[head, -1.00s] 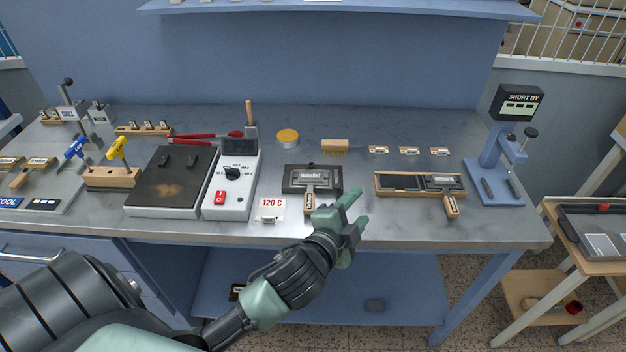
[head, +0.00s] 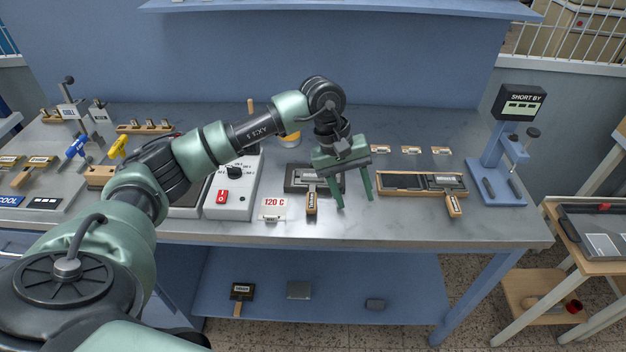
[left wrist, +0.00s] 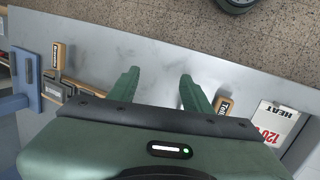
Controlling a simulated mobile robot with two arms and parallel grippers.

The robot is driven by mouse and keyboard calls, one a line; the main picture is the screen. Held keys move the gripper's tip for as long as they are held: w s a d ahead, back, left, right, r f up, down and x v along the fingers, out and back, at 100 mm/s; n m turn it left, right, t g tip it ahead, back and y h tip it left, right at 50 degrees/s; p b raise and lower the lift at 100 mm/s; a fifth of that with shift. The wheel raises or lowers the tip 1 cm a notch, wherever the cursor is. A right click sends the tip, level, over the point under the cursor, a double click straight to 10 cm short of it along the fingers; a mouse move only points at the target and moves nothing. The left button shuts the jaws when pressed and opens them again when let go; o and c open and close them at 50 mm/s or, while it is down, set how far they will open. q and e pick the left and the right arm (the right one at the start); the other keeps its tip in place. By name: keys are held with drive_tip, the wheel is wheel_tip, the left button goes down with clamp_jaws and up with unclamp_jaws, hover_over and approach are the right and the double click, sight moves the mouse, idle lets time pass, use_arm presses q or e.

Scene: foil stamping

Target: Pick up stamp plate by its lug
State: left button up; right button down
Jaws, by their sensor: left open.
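A dark stamp plate (head: 300,187) with a wooden lug (head: 311,203) lies on the grey bench, partly hidden by my left gripper. A second dark plate (head: 441,181) lies in a wooden tray at the right, its lug (head: 453,204) toward the front edge. My left gripper (head: 354,203) is open and empty, fingers pointing down, between the two lugs and closer to the first. In the left wrist view my open fingers (left wrist: 160,88) have bare bench between them. One lug (left wrist: 223,104) shows just right of them, another (left wrist: 58,56) far left. My right gripper is not seen.
A heater unit (head: 232,196) and a 120 C card (head: 272,206) stand left of the first plate. The wooden tray (head: 385,190) and a blue stand (head: 495,185) are at the right. Small labelled blocks (head: 410,150) lie behind. The bench front between the lugs is clear.

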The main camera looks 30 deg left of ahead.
sight(312, 196)
use_arm(q)
drive_tip(key=a+y, duration=0.1)
drive_tip(key=a, duration=0.2)
drive_tip(key=a+r+y, duration=0.1)
drive_tip(key=a, duration=0.3)
drive_tip(key=a+r+y, duration=0.1)
drive_tip(key=a+y, duration=0.1)
drive_tip(key=a, duration=0.1)
drive_tip(key=shift+s+a+r+m+g, duration=0.1)
drive_tip(key=shift+s+a+m+g, duration=0.2)
drive_tip(key=shift+a+m+g, duration=0.1)
drive_tip(key=shift+f, duration=0.3)
wheel_tip(312, 196, down, 6)
drive_tip(key=p, duration=0.3)
drive_tip(key=shift+d+f, duration=0.1)
drive_tip(key=shift+f, duration=0.45)
clamp_jaws()
drive_tip(key=shift+w+r, duration=0.1)
drive_tip(key=shift+w, duration=0.05)
